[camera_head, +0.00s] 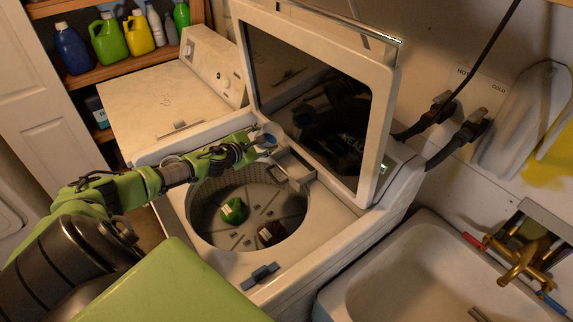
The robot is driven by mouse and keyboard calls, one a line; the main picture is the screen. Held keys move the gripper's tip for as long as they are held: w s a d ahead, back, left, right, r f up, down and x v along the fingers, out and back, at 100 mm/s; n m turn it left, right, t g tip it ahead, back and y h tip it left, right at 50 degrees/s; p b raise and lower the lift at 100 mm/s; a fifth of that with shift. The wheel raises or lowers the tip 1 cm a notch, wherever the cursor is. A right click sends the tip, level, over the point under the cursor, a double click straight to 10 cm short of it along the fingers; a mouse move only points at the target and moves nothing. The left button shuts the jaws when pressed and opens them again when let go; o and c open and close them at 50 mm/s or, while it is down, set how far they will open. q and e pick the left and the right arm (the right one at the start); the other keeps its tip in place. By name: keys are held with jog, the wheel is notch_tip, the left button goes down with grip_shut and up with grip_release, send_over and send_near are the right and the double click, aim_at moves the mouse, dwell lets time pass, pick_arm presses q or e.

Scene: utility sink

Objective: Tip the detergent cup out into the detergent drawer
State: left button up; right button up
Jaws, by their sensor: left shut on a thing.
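My left arm reaches in from the left over the washer. Its gripper (258,142) is shut on the small detergent cup (266,139), which shows blue inside a pale rim. The cup is at the far edge of the drum opening, just behind and left of the detergent drawer (292,168). The drawer is a pale, open tray at the drum's back right. The gripper hides part of the cup, and I cannot tell how far it is tilted or what it holds. My right gripper is out of view.
The washer lid (318,100) stands open behind the drum. A green item (234,210) and a dark brown item (269,233) lie in the drum. A sink (432,270) with a brass tap (520,262) is at right. Bottles stand on a shelf (125,62) at back left.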

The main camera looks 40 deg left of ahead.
pick_arm(q)
jog(key=shift+d+m, duration=0.1)
jog(key=shift+m, duration=0.2)
jog(key=shift+y, duration=0.3)
jog(key=shift+d+m, duration=0.1)
jog(key=shift+m, duration=0.2)
jog(key=shift+s+f+y+b, duration=0.1)
jog(key=shift+y+b, duration=0.2)
jog(key=shift+b, duration=0.15)
jog(key=shift+m+t, duration=0.3)
jog(key=shift+f+b, duration=0.15)
jog(key=shift+b, duration=0.3)
jog(key=shift+m, duration=0.4)
jog(key=shift+r+y, duration=0.25)
jog(key=shift+y, duration=0.05)
